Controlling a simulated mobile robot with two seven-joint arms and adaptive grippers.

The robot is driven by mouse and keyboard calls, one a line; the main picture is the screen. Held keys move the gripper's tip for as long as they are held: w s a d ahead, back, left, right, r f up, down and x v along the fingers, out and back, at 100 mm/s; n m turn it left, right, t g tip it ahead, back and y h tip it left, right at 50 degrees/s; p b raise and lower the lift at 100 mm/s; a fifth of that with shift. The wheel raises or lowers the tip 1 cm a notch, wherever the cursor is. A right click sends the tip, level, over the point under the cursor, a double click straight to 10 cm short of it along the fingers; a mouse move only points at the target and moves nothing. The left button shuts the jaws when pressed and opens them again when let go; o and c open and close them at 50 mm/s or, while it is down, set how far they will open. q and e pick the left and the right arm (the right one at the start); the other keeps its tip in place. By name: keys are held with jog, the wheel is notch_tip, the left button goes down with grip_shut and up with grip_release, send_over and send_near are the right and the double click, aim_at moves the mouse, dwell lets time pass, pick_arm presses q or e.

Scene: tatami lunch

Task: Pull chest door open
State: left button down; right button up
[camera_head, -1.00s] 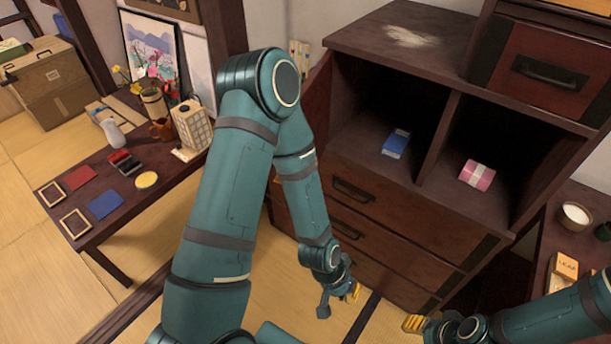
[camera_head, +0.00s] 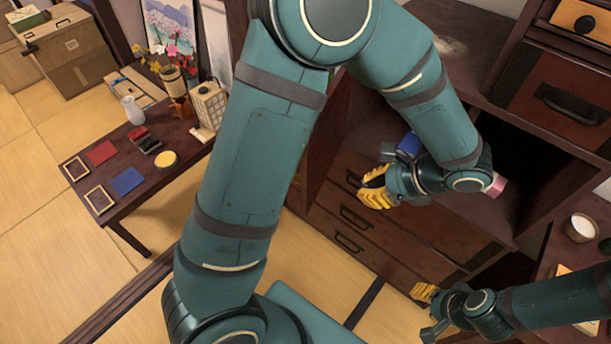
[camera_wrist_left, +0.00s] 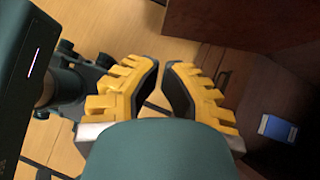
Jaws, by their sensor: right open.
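The wooden chest (camera_head: 405,225) stands at centre right, with two open compartments above several handled drawers. A reddish-brown panel (camera_head: 338,120), which looks like its door swung out, stands at the compartments' left edge, partly behind my left arm. My left gripper (camera_head: 367,187) is in front of the chest, near the top drawer's handle; I cannot tell whether it touches. In the left wrist view its yellow fingers (camera_wrist_left: 160,67) have a narrow, empty gap between them, with a brown panel (camera_wrist_left: 235,22) beyond. My right gripper (camera_head: 422,310) is open and empty, low in front of the chest.
A blue box (camera_head: 409,146) and a pink box (camera_head: 497,186) lie in the compartments, partly hidden by my left arm. A low table (camera_head: 120,205) with frames, vases and a lantern stands at left. A side table with a white cup (camera_head: 580,228) is at right.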

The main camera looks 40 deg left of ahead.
pick_arm(q)
jog(key=s+a+f+b, duration=0.1)
jog(key=s+a+f, duration=0.1)
jog(key=a+f, duration=0.4)
jog(key=a, duration=0.5)
pick_arm(e)
jog(key=shift+s+f, duration=0.25)
jog(key=shift+f, duration=0.45)
pick_arm(q)
jog(key=shift+f, duration=0.1)
jog(key=shift+a, duration=0.1)
pick_arm(e)
jog(key=shift+a, duration=0.15)
